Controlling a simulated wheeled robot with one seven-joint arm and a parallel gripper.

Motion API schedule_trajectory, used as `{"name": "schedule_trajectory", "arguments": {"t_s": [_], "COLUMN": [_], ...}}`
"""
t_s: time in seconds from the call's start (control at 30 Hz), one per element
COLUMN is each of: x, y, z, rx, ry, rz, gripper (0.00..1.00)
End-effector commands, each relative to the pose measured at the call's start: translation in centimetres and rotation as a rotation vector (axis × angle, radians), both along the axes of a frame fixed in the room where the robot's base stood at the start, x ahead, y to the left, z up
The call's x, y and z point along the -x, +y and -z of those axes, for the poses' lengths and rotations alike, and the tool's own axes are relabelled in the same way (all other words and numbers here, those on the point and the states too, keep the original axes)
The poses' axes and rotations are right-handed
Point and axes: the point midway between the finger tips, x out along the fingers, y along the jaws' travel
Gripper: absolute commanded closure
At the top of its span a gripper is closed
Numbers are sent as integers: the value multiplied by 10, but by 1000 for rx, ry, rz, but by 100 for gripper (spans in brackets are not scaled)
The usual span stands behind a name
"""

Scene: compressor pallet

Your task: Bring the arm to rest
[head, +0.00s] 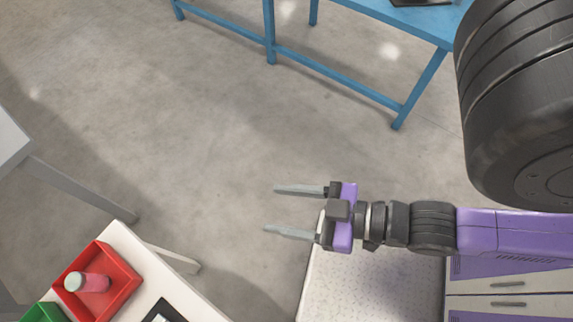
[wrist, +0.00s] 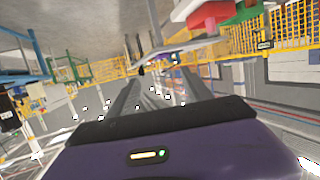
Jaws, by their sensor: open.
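My gripper (head: 270,211) is open and empty in the head view. Its two grey fingers point left and are well apart. It is held over the grey floor and the edge of a pale speckled surface. My purple and black arm reaches in from the right. In the wrist view the two fingers (wrist: 143,100) stretch ahead with nothing between them, and the room looks tilted.
A white table (head: 142,275) at lower left bears a red bin (head: 128,265) with a pinkish cylinder (head: 87,282) and a green bin (head: 42,312). A blue workbench (head: 340,70) stands at the top. Bare floor (head: 180,120) lies between them. Yellow fencing (wrist: 240,38) shows in the wrist view.

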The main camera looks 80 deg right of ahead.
Motion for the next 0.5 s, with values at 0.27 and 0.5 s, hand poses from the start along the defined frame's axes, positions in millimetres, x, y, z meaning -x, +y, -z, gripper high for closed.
{"name": "schedule_trajectory", "arguments": {"t_s": [0.27, 0.5], "x": [16, 16], "y": [-9, -9], "z": [-20, -20], "rx": [8, 8], "ry": [-13, -12], "rz": [38, 37], "gripper": [42, 42]}}
